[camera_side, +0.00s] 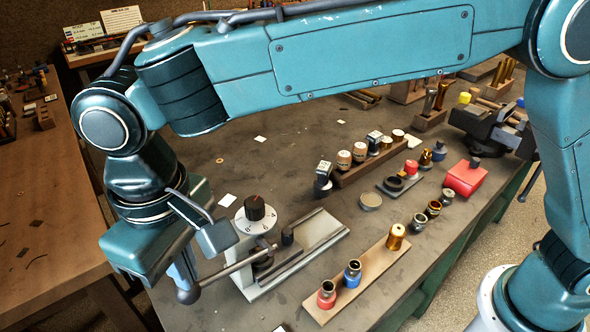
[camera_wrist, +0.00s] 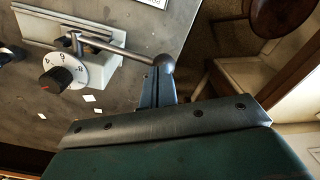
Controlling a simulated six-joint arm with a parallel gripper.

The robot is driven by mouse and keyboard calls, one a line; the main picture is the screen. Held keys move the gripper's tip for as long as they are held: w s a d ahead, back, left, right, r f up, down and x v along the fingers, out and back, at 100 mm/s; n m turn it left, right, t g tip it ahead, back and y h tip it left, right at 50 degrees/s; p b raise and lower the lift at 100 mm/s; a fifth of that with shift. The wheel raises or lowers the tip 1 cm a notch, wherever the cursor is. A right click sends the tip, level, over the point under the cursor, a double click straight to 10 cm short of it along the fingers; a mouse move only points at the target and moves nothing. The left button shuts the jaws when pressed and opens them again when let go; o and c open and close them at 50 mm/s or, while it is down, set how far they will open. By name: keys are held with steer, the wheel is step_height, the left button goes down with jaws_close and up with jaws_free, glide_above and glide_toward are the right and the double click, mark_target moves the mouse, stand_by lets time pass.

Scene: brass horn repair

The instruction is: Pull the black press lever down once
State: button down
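The small press (camera_side: 262,245) has a white body, a numbered dial with a black knob (camera_side: 255,207), and a flat bed. Its lever (camera_side: 235,264) is a grey rod ending in a dark ball (camera_side: 188,296); the rod looks grey rather than black. In the side view it slopes down to the left. The wrist view also shows the lever (camera_wrist: 120,48) and the ball (camera_wrist: 166,63). My gripper (camera_side: 186,283) is right at the ball end, its blue fingers (camera_wrist: 157,84) partly overlapping it. I cannot tell whether they touch or grip it.
A wooden strip (camera_side: 360,278) with red, blue and brass pieces lies right of the press. A wooden rack (camera_side: 370,163), a red box (camera_side: 465,177) and a vise (camera_side: 490,125) stand farther back. The bench between has free room around small white cards (camera_side: 227,200).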

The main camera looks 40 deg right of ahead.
steer(key=shift+f, duration=0.95)
stand_by(1.0)
steer(key=shift+r, duration=0.15)
steer(key=shift+a+r, duration=0.1)
steer(key=shift+r, duration=3.55)
